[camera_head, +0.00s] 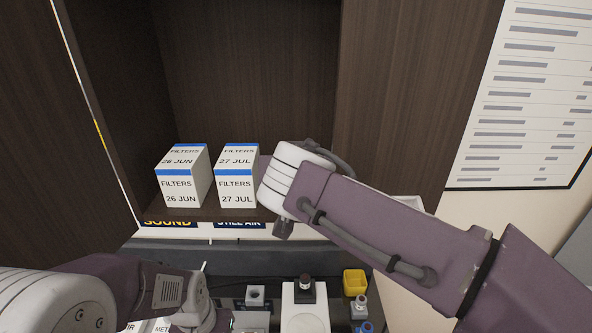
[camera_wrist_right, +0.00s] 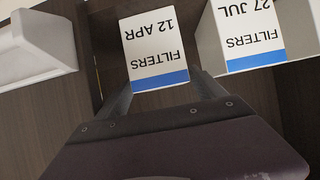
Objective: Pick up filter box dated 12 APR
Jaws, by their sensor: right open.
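The white filter box dated 12 APR (camera_wrist_right: 154,50), with a blue band, shows upside down in the right wrist view. In the head view my right arm hides it. My right gripper (camera_wrist_right: 165,84) is open, its two fingers pointing at this box near its blue-banded edge. I cannot tell whether they touch it. The 27 JUL box (camera_head: 236,188) stands beside it and also shows in the wrist view (camera_wrist_right: 250,35). The 26 JUN box (camera_head: 181,190) stands further left. My left gripper (camera_head: 198,308) is low at the left, its fingers not clear.
The boxes stand on a shelf in a dark wood cabinet (camera_head: 250,75), with side walls close by. Below is a bench with a yellow container (camera_head: 354,282), a white device (camera_head: 305,312) and small parts. A printed chart (camera_head: 525,95) hangs at the right.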

